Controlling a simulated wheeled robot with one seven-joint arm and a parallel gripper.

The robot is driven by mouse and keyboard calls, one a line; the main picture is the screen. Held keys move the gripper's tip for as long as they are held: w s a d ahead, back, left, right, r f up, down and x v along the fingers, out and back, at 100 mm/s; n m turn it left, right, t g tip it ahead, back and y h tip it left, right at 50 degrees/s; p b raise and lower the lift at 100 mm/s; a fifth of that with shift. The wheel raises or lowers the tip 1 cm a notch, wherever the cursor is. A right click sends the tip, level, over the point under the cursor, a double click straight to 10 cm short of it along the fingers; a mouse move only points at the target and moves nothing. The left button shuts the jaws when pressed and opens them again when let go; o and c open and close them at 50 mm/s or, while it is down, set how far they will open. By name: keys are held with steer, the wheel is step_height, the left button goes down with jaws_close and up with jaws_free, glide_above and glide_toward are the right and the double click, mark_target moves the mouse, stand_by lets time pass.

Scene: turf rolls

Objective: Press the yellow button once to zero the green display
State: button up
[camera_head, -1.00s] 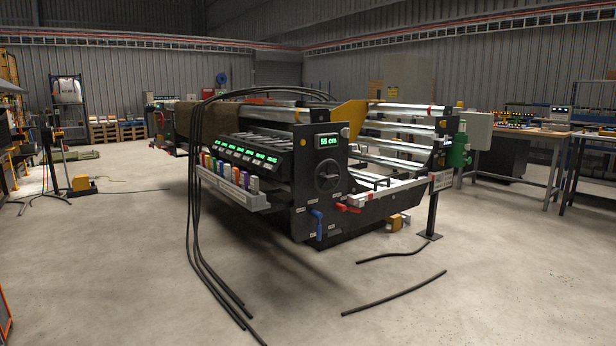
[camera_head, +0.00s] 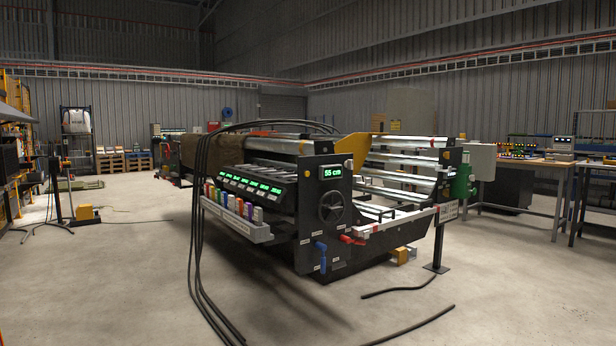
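A green-lit display (camera_head: 332,172) reading "55 cm" sits near the top of the black end panel of a long machine (camera_head: 309,222). A small yellow spot, which looks like the yellow button (camera_head: 349,164), is just right of the display; it is too small to make out clearly. The black handwheel (camera_head: 332,207) is below the display. My gripper is not in view.
A sloped console (camera_head: 250,184) with several green readouts and a row of coloured levers is on the machine's left. Black hoses (camera_head: 197,250) hang to the floor there. A sign post (camera_head: 438,240) stands at right.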

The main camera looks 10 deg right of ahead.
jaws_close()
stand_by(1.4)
